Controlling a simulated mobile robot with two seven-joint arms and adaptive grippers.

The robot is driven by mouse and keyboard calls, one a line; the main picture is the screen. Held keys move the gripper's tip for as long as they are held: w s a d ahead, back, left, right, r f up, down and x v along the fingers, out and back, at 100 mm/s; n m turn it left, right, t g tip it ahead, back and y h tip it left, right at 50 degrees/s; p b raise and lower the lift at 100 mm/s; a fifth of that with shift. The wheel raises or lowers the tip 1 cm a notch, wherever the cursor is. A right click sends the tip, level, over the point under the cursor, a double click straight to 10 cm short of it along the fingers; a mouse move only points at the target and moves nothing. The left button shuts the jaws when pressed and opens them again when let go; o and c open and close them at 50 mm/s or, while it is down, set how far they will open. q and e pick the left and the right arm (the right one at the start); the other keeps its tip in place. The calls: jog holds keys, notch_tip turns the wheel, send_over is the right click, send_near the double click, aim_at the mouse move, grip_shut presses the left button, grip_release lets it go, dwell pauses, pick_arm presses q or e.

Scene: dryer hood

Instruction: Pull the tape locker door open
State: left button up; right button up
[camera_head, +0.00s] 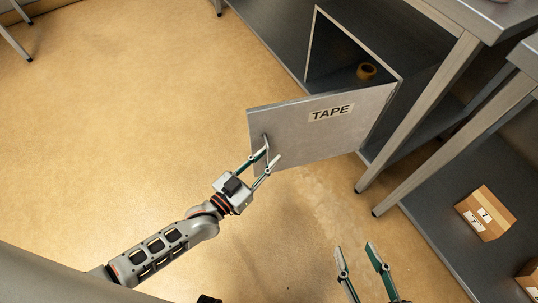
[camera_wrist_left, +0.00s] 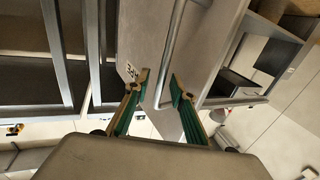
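The grey locker door (camera_head: 335,128) with the TAPE label (camera_head: 331,113) stands swung well out from the locker (camera_head: 352,42), hinged at its right edge. A roll of yellow tape (camera_head: 366,71) sits inside. The door's bar handle (camera_wrist_left: 174,45) is near its free edge. My left gripper (camera_head: 267,158) is at the handle, with its fingers spread. In the left wrist view the bar's lower end lies between the fingertips, with gaps on both sides; contact cannot be told. My right gripper (camera_head: 357,255) is open and empty, low in the head view, apart from the door.
The locker is under a metal workbench whose leg (camera_head: 420,112) stands right of the door. The tan floor (camera_head: 130,110) left of the door is clear.

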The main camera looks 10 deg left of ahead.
pick_arm(q)
jog(key=v, duration=0.6)
jog(key=shift+s, duration=0.3)
jog(key=shift+a, duration=0.1)
